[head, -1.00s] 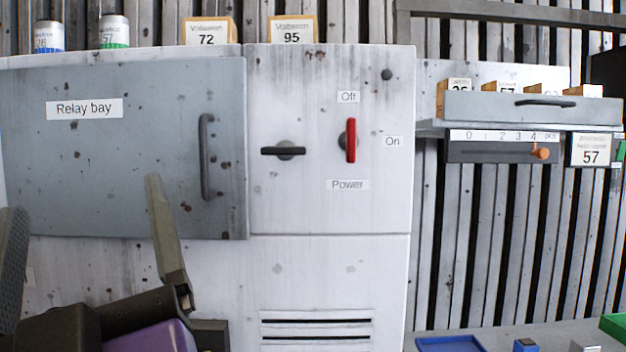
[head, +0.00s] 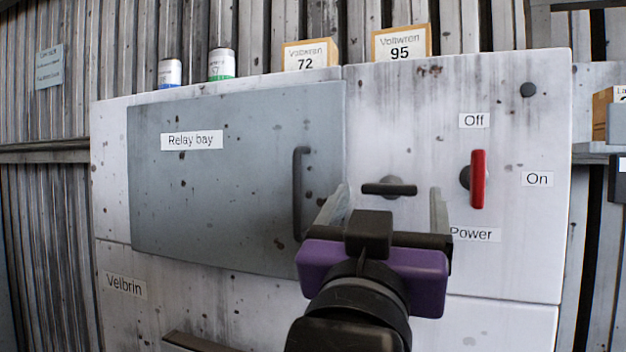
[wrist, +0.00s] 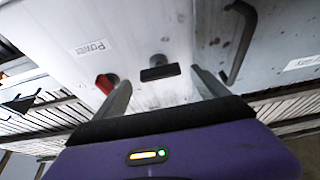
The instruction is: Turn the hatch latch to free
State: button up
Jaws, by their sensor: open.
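The hatch latch, a black bar handle (head: 389,189), lies horizontal on the white cabinet front, just right of the grey hatch door (head: 235,170) labelled "Relay bay". My gripper (head: 391,200) is open and empty, its two fingers pointing at the cabinet on either side of and slightly below the latch as seen from the head. In the wrist view the latch (wrist: 160,73) shows ahead of and between the spread fingertips (wrist: 160,85), apparently untouched. The hatch door looks closed, with its dark vertical pull handle (head: 299,194) left of my gripper.
A red power switch (head: 478,179) stands upright close to the right of the latch, pointing to "Off"; it also shows in the wrist view (wrist: 106,83). Boxes (head: 401,43) and cans (head: 221,64) stand on the cabinet top. A drawer unit is partly visible at far right.

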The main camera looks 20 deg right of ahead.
aim_at(390, 189)
jog(key=shift+p+x, duration=0.35)
jog(key=shift+x, duration=0.95)
jog(key=c, duration=1.4)
jog(key=shift+f+b, duration=0.1)
jog(key=shift+b, duration=0.25)
